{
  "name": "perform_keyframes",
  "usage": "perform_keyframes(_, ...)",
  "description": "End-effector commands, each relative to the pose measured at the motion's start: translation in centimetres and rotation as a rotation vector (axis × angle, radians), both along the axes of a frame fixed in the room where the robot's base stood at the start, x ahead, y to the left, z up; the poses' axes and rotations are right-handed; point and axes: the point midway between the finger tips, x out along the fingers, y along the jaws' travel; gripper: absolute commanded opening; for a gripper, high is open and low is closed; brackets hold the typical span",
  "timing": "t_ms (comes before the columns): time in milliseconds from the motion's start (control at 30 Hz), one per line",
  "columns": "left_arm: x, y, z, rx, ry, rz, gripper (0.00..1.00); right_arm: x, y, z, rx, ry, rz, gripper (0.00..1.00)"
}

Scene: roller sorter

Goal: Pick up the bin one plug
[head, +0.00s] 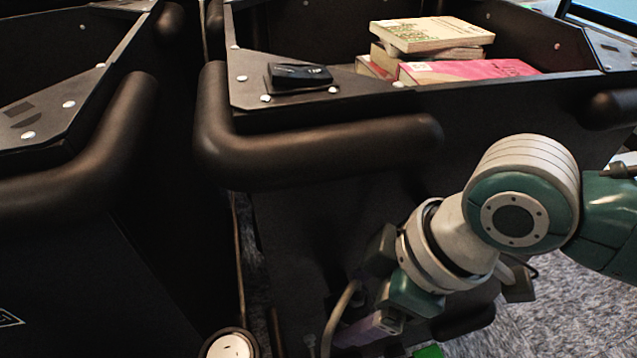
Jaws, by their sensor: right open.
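My right arm comes in from the right, and my right gripper (385,318) points down and left in front of the lower front of the right-hand bin (330,215). It is open; its fingertips are partly hidden by the wrist and by dark shadow. A pale purple block with a light end (368,329) shows beside the gripper, with a beige cable (343,305) curving down next to it. I cannot clearly make out which part is the plug, or whether the gripper touches it. My left gripper is not in view.
Books (430,35) lie in the right-hand bin, and a small black device (298,75) sits on its corner. Another dark bin (60,240) stands at the left with a thick bumper. A narrow gap separates the bins. Grey carpet (570,310) is open at lower right.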

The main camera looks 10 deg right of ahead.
Motion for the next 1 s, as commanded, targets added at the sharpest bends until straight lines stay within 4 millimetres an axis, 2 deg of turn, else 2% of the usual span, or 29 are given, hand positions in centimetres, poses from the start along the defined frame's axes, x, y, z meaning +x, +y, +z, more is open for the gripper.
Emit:
perform_keyframes(100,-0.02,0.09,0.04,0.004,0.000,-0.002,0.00,0.01,0.00,0.09,0.000,0.000,0.000,0.84)
perform_keyframes(833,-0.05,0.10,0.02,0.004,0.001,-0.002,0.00,-0.01,-0.01,0.10,0.001,0.000,-0.001,0.02)
perform_keyframes(1000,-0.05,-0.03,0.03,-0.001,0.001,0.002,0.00,-0.01,-0.01,0.10,0.001,0.000,-0.001,0.00)
